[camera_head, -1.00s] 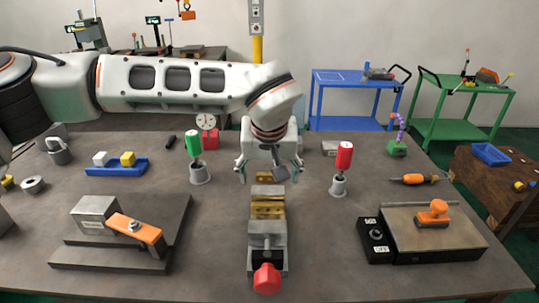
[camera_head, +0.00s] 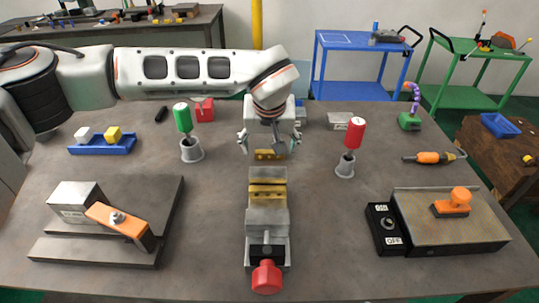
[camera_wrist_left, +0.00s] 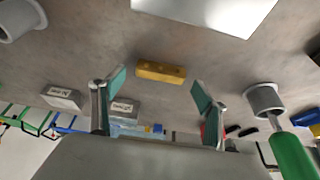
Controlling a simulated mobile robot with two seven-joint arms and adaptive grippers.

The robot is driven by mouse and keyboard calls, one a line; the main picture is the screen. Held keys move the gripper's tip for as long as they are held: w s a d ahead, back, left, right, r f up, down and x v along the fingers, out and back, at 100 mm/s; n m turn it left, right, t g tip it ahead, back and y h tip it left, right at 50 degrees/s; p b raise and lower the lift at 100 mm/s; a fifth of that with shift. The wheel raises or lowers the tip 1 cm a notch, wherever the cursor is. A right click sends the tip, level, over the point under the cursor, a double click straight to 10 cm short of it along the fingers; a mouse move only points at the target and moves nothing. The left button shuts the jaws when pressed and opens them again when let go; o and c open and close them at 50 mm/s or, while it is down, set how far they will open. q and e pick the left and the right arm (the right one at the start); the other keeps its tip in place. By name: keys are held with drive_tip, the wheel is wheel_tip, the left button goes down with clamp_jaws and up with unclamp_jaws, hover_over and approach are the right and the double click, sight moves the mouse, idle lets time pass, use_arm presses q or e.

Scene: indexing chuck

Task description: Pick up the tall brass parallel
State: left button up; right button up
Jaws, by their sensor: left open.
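A small brass block (camera_head: 268,155), which I take for the tall brass parallel, lies on the table behind the vise (camera_head: 267,219). In the left wrist view the brass block (camera_wrist_left: 161,72) has a dark hole and lies crosswise between and beyond the fingertips, with no visible contact. My left gripper (camera_head: 266,147) is open and empty above the block, pointing down. Its spread fingers also show in the left wrist view (camera_wrist_left: 158,84). More brass pieces (camera_head: 267,191) sit in the vise. My right gripper is out of view.
A green-handled tool in a grey cup (camera_head: 191,151) stands left of the gripper, a red-handled one in a cup (camera_head: 345,166) right. A blue holder (camera_head: 102,146), a steel fixture (camera_head: 150,190) and a control box (camera_head: 383,228) lie around. Bare table surrounds the vise.

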use_arm(q)
drive_tip(key=shift+w+f, duration=0.15)
drive_tip(key=shift+f, duration=0.15)
drive_tip(key=c, duration=1.4)
